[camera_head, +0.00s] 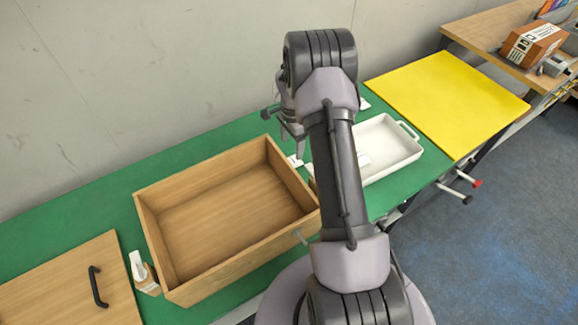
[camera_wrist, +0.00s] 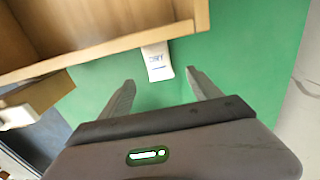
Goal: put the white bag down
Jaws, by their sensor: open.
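My gripper (camera_wrist: 160,85) is open. Its two fingers are apart with nothing between them, and the bag is beyond the fingertips in the wrist view. In the head view my gripper (camera_head: 294,138) is above the table between the wooden crate (camera_head: 235,205) and the white tray (camera_head: 408,150). A small white patch (camera_head: 295,161) below it may be the bag, partly hidden by my arm.
A small white and brown item (camera_head: 143,272) stands left of the crate. A wooden board with a black handle (camera_head: 97,287) lies farther left. A yellow panel (camera_head: 445,100) is at the right. A brown block (camera_wrist: 38,98) shows left in the wrist view. The wall bounds the back.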

